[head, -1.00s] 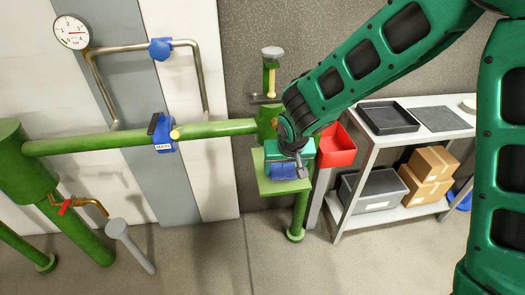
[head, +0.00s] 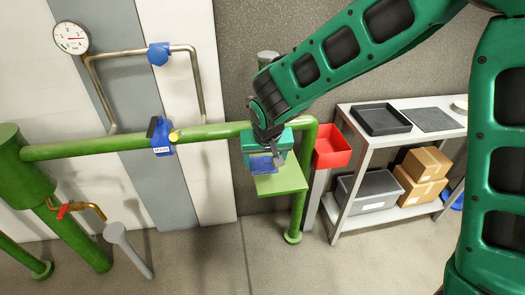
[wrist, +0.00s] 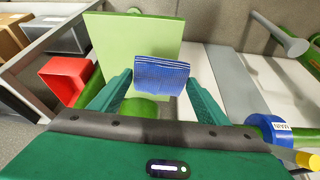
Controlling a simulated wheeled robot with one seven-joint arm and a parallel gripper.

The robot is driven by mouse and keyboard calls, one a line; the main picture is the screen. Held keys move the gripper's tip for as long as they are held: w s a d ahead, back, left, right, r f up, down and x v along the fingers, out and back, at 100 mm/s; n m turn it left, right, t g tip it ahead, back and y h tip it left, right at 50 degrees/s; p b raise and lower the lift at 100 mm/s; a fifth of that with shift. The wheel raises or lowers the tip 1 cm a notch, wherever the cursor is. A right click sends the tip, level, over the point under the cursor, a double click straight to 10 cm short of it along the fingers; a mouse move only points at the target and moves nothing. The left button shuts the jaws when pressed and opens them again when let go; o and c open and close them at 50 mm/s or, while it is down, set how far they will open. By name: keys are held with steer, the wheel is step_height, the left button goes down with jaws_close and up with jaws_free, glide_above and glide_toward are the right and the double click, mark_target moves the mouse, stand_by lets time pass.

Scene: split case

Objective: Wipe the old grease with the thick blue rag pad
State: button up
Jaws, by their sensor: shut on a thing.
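The thick blue rag pad (wrist: 162,75) is held between the two fingers of my gripper (wrist: 160,90) in the wrist view. In the head view the blue pad (head: 263,165) hangs below my gripper (head: 275,150), over the left part of a light green plate (head: 285,182). The plate (wrist: 135,40) lies beyond the pad in the wrist view. The pad seems to be above the plate; whether it touches it I cannot tell. I cannot make out a grease patch in either view.
A green pipe (head: 100,146) with a blue MAIN valve (head: 161,138) runs left of the plate. A red bin (head: 332,147) is just right of it. A shelf (head: 400,145) with trays and boxes stands further right. A gauge (head: 70,37) is at upper left.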

steer(key=shift+a+r, duration=0.1)
steer(key=shift+r, duration=1.8)
